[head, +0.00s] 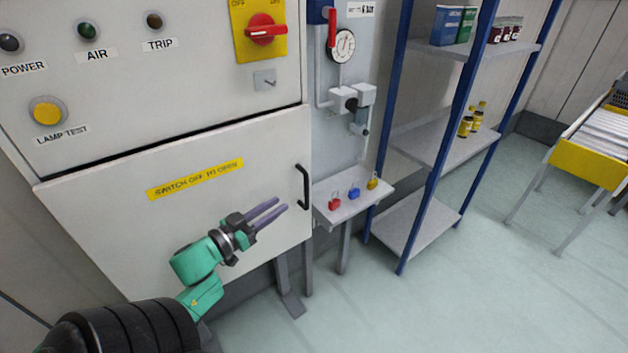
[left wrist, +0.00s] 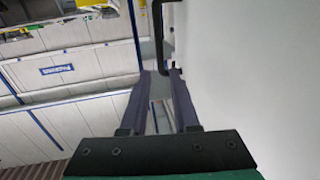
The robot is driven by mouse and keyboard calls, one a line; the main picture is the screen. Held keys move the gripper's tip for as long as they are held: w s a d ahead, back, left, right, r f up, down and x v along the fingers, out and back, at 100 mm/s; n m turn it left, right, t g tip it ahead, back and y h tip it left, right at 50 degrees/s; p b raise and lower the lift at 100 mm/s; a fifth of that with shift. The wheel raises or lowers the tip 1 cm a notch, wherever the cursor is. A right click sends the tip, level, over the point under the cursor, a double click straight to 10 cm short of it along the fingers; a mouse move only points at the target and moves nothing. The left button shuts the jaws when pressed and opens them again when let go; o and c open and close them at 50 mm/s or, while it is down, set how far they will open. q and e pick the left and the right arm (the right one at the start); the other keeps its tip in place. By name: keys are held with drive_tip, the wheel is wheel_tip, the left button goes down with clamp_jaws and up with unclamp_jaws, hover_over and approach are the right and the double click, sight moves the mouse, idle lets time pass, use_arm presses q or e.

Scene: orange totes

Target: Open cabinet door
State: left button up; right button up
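The cabinet door (head: 110,215) is a pale grey panel with a yellow "SWITCH OFF TO OPEN" label (head: 195,178). It looks shut. Its black bar handle (head: 303,187) stands upright near the right edge. My left gripper (head: 281,204) is in front of the door, just left of and slightly below the handle, with its two purple fingers apart and nothing between them. In the left wrist view the handle (left wrist: 158,35) shows beyond the fingertips (left wrist: 160,73), with the door (left wrist: 255,70) on the right. A red rotary switch (head: 265,29) sits on a yellow plate above the door. My right gripper is not in view.
A small shelf with coloured padlocks (head: 353,195) juts out right of the door, under a gauge (head: 341,46). A blue-framed rack (head: 433,150) stands farther right. A yellow-fronted cart (head: 590,165) is at far right. The floor (head: 470,290) in front is clear.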

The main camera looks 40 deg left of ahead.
use_arm(q)
drive_tip(key=w+d+p, duration=0.1)
drive_tip(key=w, duration=1.3)
drive_tip(key=shift+d, duration=0.15)
drive_tip(key=shift+f, duration=0.1)
clamp_jaws()
idle(0.5)
